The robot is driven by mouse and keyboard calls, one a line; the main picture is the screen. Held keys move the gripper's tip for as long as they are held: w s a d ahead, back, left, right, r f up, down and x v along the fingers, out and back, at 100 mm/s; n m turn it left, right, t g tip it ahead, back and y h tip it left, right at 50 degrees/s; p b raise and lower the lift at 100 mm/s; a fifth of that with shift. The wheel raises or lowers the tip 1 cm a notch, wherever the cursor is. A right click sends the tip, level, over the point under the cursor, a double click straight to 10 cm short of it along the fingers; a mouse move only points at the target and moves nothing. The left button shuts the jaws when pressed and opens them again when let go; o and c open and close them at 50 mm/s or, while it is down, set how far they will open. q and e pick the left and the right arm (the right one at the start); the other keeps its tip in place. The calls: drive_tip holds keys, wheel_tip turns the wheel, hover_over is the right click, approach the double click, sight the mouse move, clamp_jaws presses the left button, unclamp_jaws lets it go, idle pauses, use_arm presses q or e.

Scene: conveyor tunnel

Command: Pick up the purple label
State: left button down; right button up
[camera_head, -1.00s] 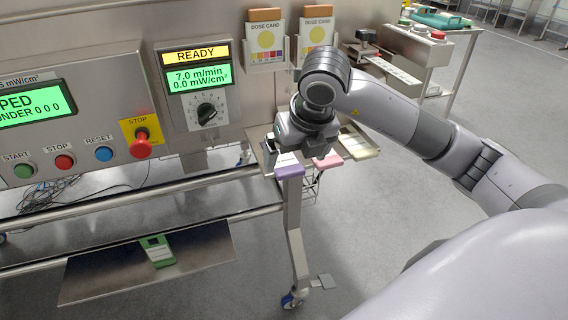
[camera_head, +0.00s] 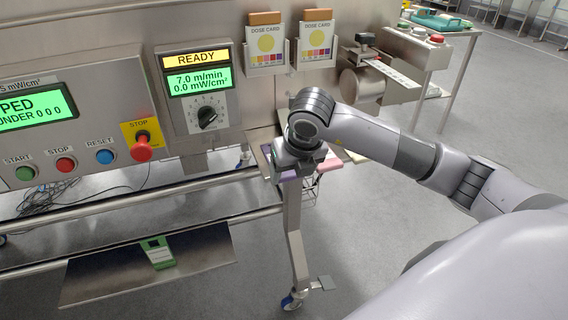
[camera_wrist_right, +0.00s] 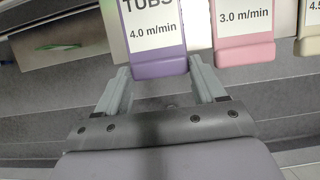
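The purple label (camera_wrist_right: 158,66) reads "TUBS 4.0 m/min" and shows at the top middle of the right wrist view. Its near purple edge lies between the tips of my right gripper (camera_wrist_right: 157,84), which is open with a finger on each side. I cannot tell whether the fingers touch it. In the head view a bit of the purple label (camera_head: 288,175) shows under my right gripper, which hides most of it. A pink label (camera_wrist_right: 245,50) reading "3.0 m/min" is just right of it. My left gripper is not in view.
A cream label (camera_wrist_right: 310,44) sits right of the pink one. The control panel with a red stop knob (camera_head: 142,148) and a dial box (camera_head: 206,117) stands left of my right arm. A steel rail (camera_head: 140,204) runs below. Open floor (camera_head: 400,250) lies to the right.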

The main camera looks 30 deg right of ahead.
drive_tip(key=shift+c, duration=0.9)
drive_tip(key=shift+r, duration=0.2)
drive_tip(key=shift+r+p, duration=0.7)
drive_tip(key=shift+r, duration=9.15)
